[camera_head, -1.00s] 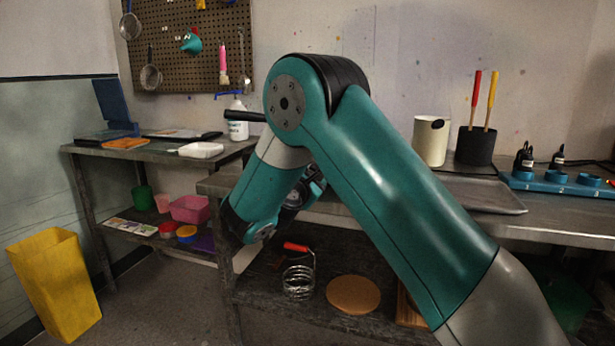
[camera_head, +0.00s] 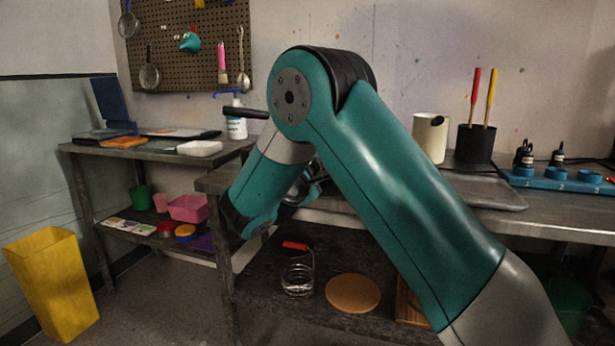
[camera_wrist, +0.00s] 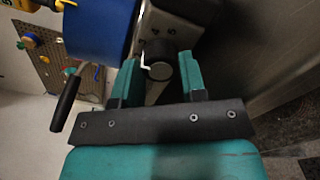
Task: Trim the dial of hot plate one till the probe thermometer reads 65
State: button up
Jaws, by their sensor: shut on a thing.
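In the wrist view the round dark dial (camera_wrist: 160,69) is on the front of a pale hot plate body (camera_wrist: 172,22), with a white line by it. My gripper (camera_wrist: 157,72) has its two teal fingers on either side of the dial, shut on it. A blue pot (camera_wrist: 96,35) stands on the plate, with a black handle (camera_wrist: 66,103) sticking out. In the head view my arm hides the hot plate and dial; only the black handle (camera_head: 245,112) shows left of my elbow. No thermometer reading can be made out in either view.
A metal tray (camera_head: 490,205), a cream pot (camera_head: 430,138) and a dark holder (camera_head: 474,146) with red and yellow handles stand right of my arm. A blue rack (camera_head: 555,181) is farther right. A yellow bin (camera_head: 52,285) stands on the floor at left.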

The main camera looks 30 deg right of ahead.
jog(key=shift+f+m+b, duration=0.15)
jog(key=shift+m+b, duration=0.55)
jog(key=shift+m, duration=0.8)
jog(key=o, duration=0.9)
